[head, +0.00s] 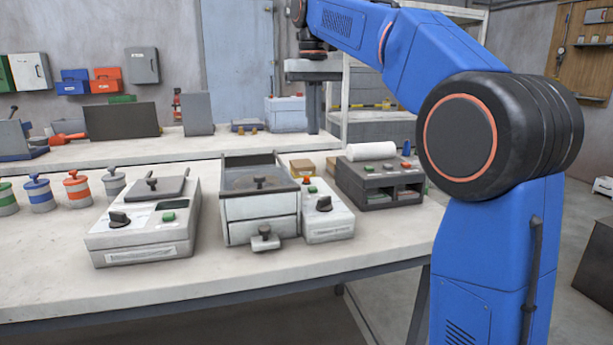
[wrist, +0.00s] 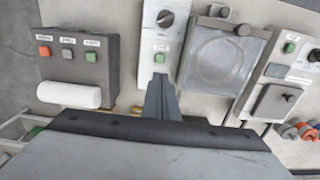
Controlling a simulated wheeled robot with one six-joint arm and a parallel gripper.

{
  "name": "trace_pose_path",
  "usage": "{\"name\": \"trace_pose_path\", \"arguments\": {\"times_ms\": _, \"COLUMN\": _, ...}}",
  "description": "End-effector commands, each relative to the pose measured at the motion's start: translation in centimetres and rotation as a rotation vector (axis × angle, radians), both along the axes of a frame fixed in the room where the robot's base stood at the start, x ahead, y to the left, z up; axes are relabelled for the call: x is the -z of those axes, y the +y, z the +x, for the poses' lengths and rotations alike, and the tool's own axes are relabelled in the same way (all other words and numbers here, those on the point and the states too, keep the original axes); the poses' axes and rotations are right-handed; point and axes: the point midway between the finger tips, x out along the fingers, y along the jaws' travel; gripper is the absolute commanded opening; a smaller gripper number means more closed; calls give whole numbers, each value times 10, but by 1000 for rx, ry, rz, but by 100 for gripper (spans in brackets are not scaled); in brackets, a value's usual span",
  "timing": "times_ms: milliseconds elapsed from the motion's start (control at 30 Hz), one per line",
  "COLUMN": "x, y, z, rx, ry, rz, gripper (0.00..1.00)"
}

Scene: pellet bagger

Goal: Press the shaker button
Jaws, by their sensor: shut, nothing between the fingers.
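The shaker is a light grey unit with a round sieve (wrist: 215,60) under a clear lid; its body (head: 262,205) stands mid-table in the head view. Beside it is a narrow control box (head: 328,222) with a black knob (head: 324,203) and a small green button (head: 312,189). In the wrist view the green button (wrist: 160,57) lies just beyond my fingertips, with the knob (wrist: 166,18) further up. My gripper (head: 313,130) points down, shut and empty, and appears above the button end of the box. I see no contact with the button.
A dark box (head: 380,185) with several buttons stands to the right, a white roll (head: 371,151) behind it. A grey lidded device (head: 145,230) with its own green button stands left of the shaker. Coloured jars (head: 77,188) stand further left. The table front is clear.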

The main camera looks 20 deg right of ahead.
Motion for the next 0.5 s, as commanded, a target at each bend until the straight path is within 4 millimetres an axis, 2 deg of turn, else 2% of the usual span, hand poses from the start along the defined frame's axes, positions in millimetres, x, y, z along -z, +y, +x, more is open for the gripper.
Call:
{"name": "trace_pose_path", "arguments": {"times_ms": 333, "x": 1, "y": 0, "z": 0, "rx": 0, "ry": 1, "rz": 0, "gripper": 0}}
{"name": "trace_pose_path", "arguments": {"times_ms": 500, "x": 13, "y": 0, "z": 0, "rx": 0, "ry": 2, "rz": 0, "gripper": 0}}
